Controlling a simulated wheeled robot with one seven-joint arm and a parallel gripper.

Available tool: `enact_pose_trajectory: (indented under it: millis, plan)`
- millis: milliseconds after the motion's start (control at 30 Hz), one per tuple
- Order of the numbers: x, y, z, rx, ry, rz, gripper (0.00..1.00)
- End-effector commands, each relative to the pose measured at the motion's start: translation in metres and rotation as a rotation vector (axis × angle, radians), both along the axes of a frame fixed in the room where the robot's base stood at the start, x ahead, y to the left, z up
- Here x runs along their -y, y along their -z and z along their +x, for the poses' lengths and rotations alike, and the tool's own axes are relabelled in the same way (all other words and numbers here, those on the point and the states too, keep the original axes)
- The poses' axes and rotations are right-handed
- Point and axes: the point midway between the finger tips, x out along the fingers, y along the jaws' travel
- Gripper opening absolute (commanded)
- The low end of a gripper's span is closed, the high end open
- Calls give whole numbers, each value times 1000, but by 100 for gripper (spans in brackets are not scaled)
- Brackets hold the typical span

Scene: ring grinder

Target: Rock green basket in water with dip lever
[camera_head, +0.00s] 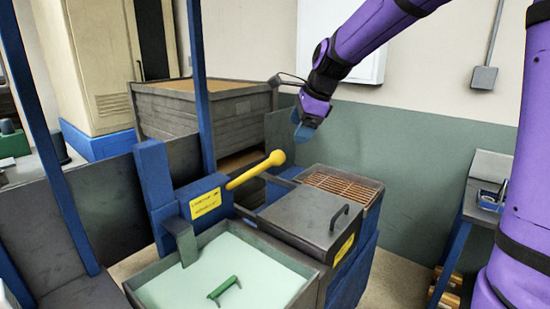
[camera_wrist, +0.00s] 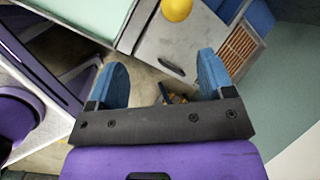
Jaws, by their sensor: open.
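The yellow dip lever (camera_head: 256,170) sticks out to the upper right from a blue post (camera_head: 157,193) and ends in a round knob. The knob (camera_wrist: 177,9) also shows at the top of the wrist view. My gripper (camera_head: 302,132) is above and to the right of the knob, apart from it. In the wrist view its two blue fingers (camera_wrist: 163,75) are spread, with nothing between them. The tank of pale green water (camera_head: 180,287) is at the bottom of the head view. A small green handle (camera_head: 224,289) shows in the water; the basket's body cannot be made out.
A grey lidded box (camera_head: 300,216) with a dark handle stands right of the tank. Behind it is a brown grate (camera_head: 343,186). A blue upright (camera_head: 201,85) rises left of the lever. A wooden crate (camera_head: 170,112) stands behind. A side bench (camera_head: 485,190) is at the right.

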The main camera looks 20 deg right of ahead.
Motion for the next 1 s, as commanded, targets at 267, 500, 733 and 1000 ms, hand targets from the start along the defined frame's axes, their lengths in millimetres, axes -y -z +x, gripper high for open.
enact_pose_trajectory:
  millis: [267,500,733,1000]
  plan:
    - [-3,18,35,-54,167,85,75]
    - [-10,43,44,-59,169,87,75]
    - [-21,80,58,-57,168,85,75]
    - [-29,108,70,-54,169,86,75]
